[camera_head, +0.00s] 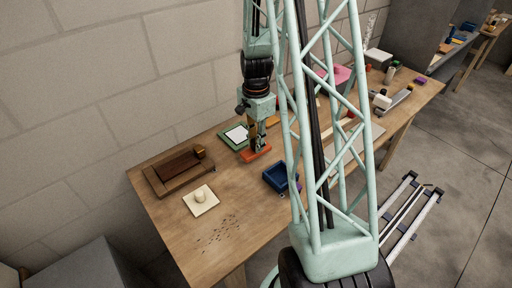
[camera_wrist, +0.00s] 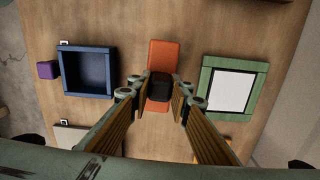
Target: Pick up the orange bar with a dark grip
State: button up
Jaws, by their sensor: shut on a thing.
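The orange bar (camera_wrist: 163,55) lies on the wooden table, with a dark grip (camera_wrist: 160,88) at its middle in the wrist view. The bar also shows in the head view (camera_head: 256,153), below my gripper. My gripper (camera_wrist: 160,93) points down with its two fingers on either side of the dark grip, closed on it. In the head view, my gripper (camera_head: 256,146) reaches down to the bar, and the fingertips are too small to make out there. I cannot tell whether the bar is clear of the tabletop.
A blue tray (camera_wrist: 87,95) and a purple block (camera_wrist: 47,69) lie left of the bar in the wrist view. A green frame with a white panel (camera_wrist: 229,90) lies to the right. A brown tray (camera_head: 160,186) and a cream plate with a knob (camera_head: 206,207) stand at the table's left.

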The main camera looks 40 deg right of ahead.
jog(key=shift+r+p, duration=0.4)
jog(key=shift+r, duration=2.8)
jog(key=shift+o, duration=1)
jog(key=shift+c, duration=0.5)
jog(key=shift+w, duration=0.1)
